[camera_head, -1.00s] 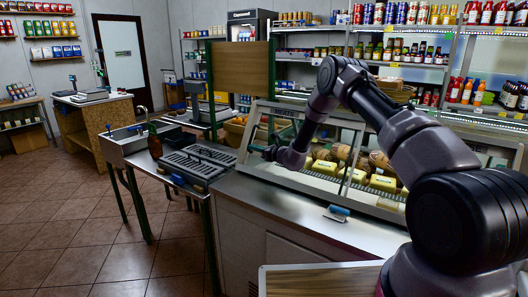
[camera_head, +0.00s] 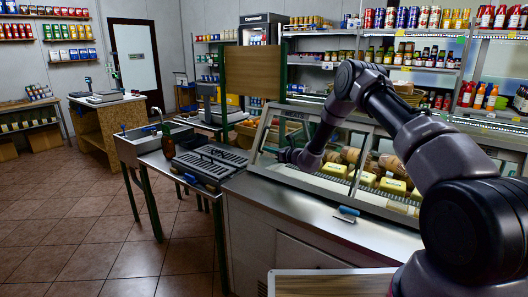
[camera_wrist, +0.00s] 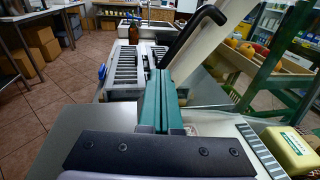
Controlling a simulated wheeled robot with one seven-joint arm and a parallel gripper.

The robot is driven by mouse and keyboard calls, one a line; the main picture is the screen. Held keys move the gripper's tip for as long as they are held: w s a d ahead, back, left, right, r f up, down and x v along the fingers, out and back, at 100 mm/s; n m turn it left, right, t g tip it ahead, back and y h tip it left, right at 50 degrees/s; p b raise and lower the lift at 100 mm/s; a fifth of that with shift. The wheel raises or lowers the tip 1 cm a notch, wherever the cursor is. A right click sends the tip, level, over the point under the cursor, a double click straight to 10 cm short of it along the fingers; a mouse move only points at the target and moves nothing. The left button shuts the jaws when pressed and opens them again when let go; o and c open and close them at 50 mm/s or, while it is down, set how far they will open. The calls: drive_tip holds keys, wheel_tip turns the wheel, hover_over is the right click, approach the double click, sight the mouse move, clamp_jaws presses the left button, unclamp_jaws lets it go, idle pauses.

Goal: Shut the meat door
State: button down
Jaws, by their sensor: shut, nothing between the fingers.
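The glass-fronted counter case (camera_head: 335,182) holds yellow blocks and wrapped rolls. I cannot tell for sure which of its panels is the meat door. My gripper (camera_head: 284,155) is at the left end of the case front, with its green fingers shut and empty. In the wrist view, the shut fingers (camera_wrist: 160,78) point away over the steel counter. A black bar handle (camera_wrist: 195,28) on a pale slanted frame (camera_wrist: 208,50) stands just beyond and right of the fingertips. Whether they touch it cannot be told.
A steel ledge (camera_head: 300,205) runs before the case, with a blue-handled tool (camera_head: 346,212) on it. A slotted black tray (camera_head: 210,163) and a brown bottle (camera_head: 168,143) stand left, near the sink (camera_head: 150,138). The tiled floor (camera_head: 100,220) at left is clear.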

drive_tip(key=f+v, duration=0.1)
drive_tip(key=v, duration=0.9)
drive_tip(key=s+a+r+n+g+y, duration=0.1)
drive_tip(key=s+r+n+g, duration=0.3)
drive_tip(key=s+r+n, duration=0.65)
drive_tip(key=s+r+n+g, duration=0.35)
drive_tip(key=s+r, duration=0.45)
drive_tip(key=r, duration=0.8)
drive_tip(key=s+d+r+n+h, duration=0.2)
drive_tip(key=s+d, duration=0.4)
drive_tip(key=s, duration=0.3)
drive_tip(key=s+d+r+n+t+h, duration=0.1)
drive_tip(key=s+d+r+n+h, duration=0.2)
drive_tip(key=s, duration=0.7)
drive_tip(key=s+d+r+n+t+h, duration=0.1)
drive_tip(key=s+d+r+n+h, duration=0.2)
drive_tip(key=s+d, duration=0.6)
drive_tip(key=n+h, duration=0.1)
drive_tip(key=h, duration=0.1)
drive_tip(key=shift+s+d+r+h, duration=0.2)
drive_tip(key=shift+d+r+h, duration=0.1)
drive_tip(key=shift+h, duration=0.1)
drive_tip(key=shift+f, duration=0.1)
